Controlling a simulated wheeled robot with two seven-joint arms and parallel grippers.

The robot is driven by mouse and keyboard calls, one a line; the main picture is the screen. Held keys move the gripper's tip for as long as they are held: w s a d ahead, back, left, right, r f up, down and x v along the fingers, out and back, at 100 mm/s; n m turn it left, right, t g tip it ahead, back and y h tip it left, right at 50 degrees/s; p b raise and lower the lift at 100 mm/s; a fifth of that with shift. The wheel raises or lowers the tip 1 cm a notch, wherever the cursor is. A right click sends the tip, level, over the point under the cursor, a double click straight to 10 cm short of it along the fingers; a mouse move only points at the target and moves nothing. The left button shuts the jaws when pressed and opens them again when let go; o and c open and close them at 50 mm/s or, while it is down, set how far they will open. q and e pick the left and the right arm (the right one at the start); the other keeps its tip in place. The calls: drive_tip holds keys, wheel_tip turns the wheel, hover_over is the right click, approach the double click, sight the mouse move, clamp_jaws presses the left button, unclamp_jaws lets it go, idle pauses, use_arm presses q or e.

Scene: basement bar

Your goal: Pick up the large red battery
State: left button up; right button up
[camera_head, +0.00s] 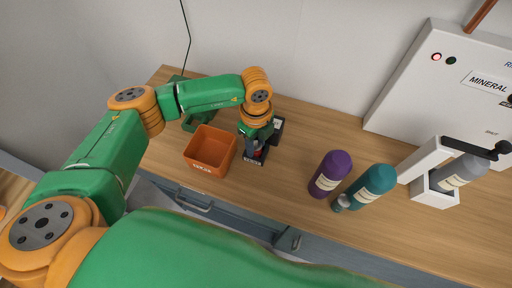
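My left arm reaches in from the left, and my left gripper (258,143) points down at the counter just right of an orange cocoa box. A small patch of red (256,153) shows at its fingertips, beside a dark object (263,155). It may be the large red battery, but it is mostly hidden and too small to be sure. I cannot tell whether the fingers are open or closed on it. My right gripper is not in view.
The orange box (210,151) stands open on the wooden counter (295,143). A purple bottle (330,174) and a teal bottle (371,185) stand to the right. A white mineral-water machine (440,95) is at the back right. The counter between gripper and bottles is clear.

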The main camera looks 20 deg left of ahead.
use_arm(q)
clamp_jaws()
